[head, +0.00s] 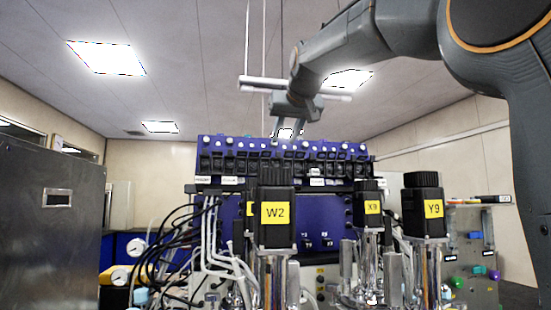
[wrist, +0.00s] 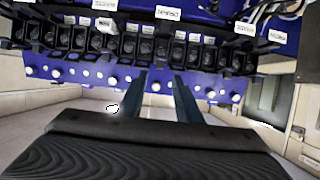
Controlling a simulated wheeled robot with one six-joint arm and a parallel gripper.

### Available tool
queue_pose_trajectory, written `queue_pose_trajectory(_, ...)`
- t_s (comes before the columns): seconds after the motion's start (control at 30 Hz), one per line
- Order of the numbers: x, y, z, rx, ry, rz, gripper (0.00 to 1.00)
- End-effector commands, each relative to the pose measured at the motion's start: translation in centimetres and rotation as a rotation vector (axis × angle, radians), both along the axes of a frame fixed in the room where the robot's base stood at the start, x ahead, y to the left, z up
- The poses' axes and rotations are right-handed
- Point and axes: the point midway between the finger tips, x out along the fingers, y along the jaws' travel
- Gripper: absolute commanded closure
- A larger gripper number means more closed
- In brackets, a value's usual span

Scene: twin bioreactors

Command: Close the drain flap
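My gripper (head: 287,132) is in the head view, raised in front of the top of the blue equipment rack (head: 285,148). Its two fingers are apart with nothing between them. In the wrist view my gripper (wrist: 160,82) also shows two separated fingers, pointing toward the rack's blue strip (wrist: 75,75) of white knobs. I cannot make out a drain flap in either view. The lower parts of the bioreactors are cut off or hidden in the head view.
Black motor heads labelled W2 (head: 275,215), X9 (head: 370,208) and Y9 (head: 424,207) stand in front of the rack. Dark and pale hoses hang at its left. A metal cabinet (head: 50,220) stands at far left. The space above the rack is mostly open.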

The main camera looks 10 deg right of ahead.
Motion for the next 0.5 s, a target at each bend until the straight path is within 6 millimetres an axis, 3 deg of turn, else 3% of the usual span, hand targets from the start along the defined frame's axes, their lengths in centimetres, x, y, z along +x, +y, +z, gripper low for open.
queue_pose_trajectory(0.17,0.7,0.0,-0.1,0.0,-0.002,-0.001,0.69)
queue_pose_trajectory(0.5,5.2,-0.1,-1.9,0.0,-0.001,-0.002,0.69)
